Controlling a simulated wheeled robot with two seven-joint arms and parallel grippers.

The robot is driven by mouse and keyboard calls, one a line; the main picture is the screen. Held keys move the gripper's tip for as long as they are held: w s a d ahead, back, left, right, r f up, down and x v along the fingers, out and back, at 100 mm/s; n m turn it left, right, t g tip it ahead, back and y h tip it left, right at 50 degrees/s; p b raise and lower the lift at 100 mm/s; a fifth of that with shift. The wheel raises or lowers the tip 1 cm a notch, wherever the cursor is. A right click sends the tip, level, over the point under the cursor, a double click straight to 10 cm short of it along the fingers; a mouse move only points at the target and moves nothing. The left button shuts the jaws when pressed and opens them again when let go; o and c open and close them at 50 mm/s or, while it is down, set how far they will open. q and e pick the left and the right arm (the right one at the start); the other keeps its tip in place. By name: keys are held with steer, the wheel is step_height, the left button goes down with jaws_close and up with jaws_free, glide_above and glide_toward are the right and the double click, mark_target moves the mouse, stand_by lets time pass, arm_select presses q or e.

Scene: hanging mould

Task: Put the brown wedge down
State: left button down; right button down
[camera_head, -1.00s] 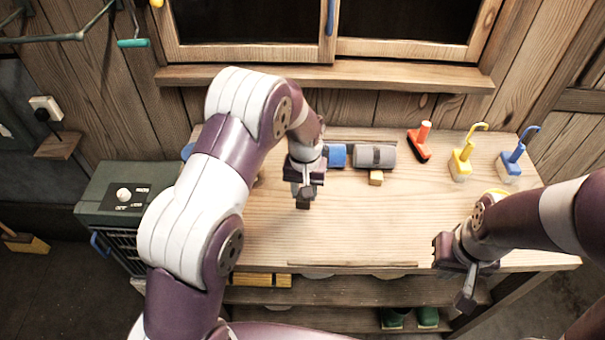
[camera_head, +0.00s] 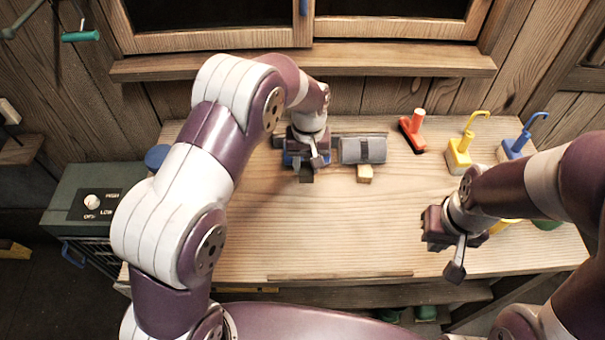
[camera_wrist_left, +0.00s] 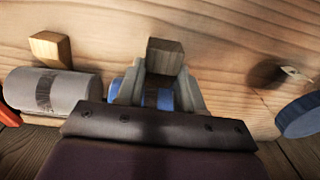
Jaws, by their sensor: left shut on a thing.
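My left gripper (camera_head: 306,172) is above the back of the wooden bench and is shut on the brown wedge (camera_wrist_left: 165,57). In the left wrist view the wedge sits between the two fingertips, with wood behind it. The wedge is small and dark in the head view (camera_head: 306,177). I cannot tell if it touches the bench top. A blue cylinder (camera_wrist_left: 185,98) is behind the fingers and mostly hidden by them. My right gripper (camera_head: 445,252) is at the right front of the bench, fingers apart and empty.
A grey cylinder (camera_head: 363,150) lies right of my left gripper, a light wooden wedge (camera_head: 365,173) against its front. A red-handled tool (camera_head: 413,128), a yellow hook piece (camera_head: 460,152) and a blue one (camera_head: 515,146) stand further right. The bench middle (camera_head: 340,225) is clear.

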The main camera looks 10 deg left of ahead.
mark_target(302, 176)
arm_select(q)
steer(key=f, duration=0.1)
steer(key=f+p, duration=0.1)
steer(key=a+f, duration=0.1)
steer(key=f, duration=0.1)
steer(key=shift+s, duration=0.35)
steer(key=shift+w+f, duration=0.15)
steer(key=shift+f, duration=0.15)
steer(key=c, duration=0.9)
jaws_free()
steer(key=shift+c, duration=0.2)
steer(key=shift+o, duration=1.2)
